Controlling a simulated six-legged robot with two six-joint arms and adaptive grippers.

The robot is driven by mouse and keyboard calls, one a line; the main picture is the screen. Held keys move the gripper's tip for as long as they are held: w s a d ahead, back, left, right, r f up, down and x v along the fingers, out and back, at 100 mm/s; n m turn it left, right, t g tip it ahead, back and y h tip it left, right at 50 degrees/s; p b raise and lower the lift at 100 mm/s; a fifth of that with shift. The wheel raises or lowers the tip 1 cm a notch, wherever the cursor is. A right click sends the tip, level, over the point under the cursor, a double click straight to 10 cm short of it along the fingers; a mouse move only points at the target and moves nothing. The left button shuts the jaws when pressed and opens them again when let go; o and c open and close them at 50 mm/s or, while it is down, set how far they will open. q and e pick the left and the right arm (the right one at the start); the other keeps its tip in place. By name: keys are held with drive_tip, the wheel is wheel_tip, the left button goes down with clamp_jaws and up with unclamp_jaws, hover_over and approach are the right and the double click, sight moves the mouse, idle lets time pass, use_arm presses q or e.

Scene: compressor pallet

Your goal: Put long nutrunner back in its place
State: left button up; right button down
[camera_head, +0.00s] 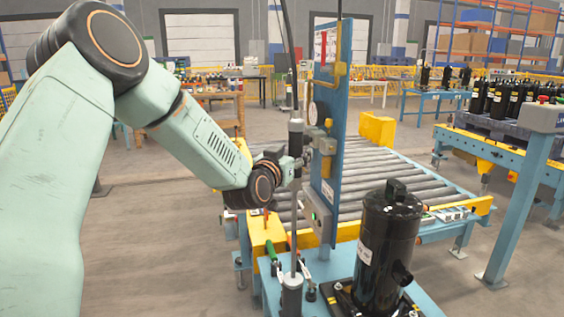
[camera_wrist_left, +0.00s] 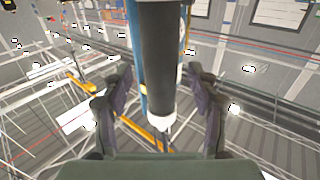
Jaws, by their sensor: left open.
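The long nutrunner (camera_head: 296,133) stands upright beside the blue post in the head view. It has a dark grey body and a long thin shaft, whose lower end meets a grey cylindrical holder (camera_head: 291,292) on the blue bench. My left gripper (camera_head: 299,166) is at the nutrunner's body, at the end of my pale green arm. In the left wrist view the nutrunner's black body and white collar (camera_wrist_left: 160,65) come down between the two spread fingers of my left gripper (camera_wrist_left: 160,92), with gaps on both sides. My right gripper is not in view.
A blue post (camera_head: 346,130) with control boxes stands just right of the nutrunner. A black compressor (camera_head: 386,245) stands on the bench at front right. A green-handled tool (camera_head: 271,250) is left of the holder. A roller conveyor (camera_head: 390,175) lies behind. Floor at left is clear.

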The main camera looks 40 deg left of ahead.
use_arm(q)
drive_tip(key=s+d, duration=0.1)
drive_tip(key=s, duration=0.8)
drive_tip(key=shift+s+d, duration=0.25)
drive_tip(key=shift+d, duration=0.15)
drive_tip(key=s+d+f+n+g+h, duration=0.1)
drive_tip(key=s+d+f+g, duration=0.25)
drive_tip(key=f, duration=0.45)
drive_tip(key=s+d+f+g+h, duration=0.2)
drive_tip(key=d+f, duration=0.2)
drive_tip(key=f, duration=0.3)
drive_tip(key=s+d+f+n+g+h, duration=0.1)
drive_tip(key=s+d+f+g, duration=0.25)
drive_tip(key=f, duration=0.45)
drive_tip(key=s+d+f+m+g, duration=0.1)
drive_tip(key=s+f+g, duration=0.2)
drive_tip(key=s+f, duration=0.3)
drive_tip(key=s+d+f+m+g+b, duration=0.1)
drive_tip(key=s+d+f+g, duration=0.1)
drive_tip(key=s+f, duration=0.5)
drive_tip(key=s+d+f+m+g+b, duration=0.1)
drive_tip(key=s+f, duration=0.6)
drive_tip(key=s, duration=0.8)
drive_tip(key=d+g, duration=0.1)
drive_tip(key=g, duration=0.1)
drive_tip(key=shift+s+m+g+y, duration=0.25)
drive_tip(key=shift+m+g+y, duration=0.05)
drive_tip(key=shift+m, duration=0.1)
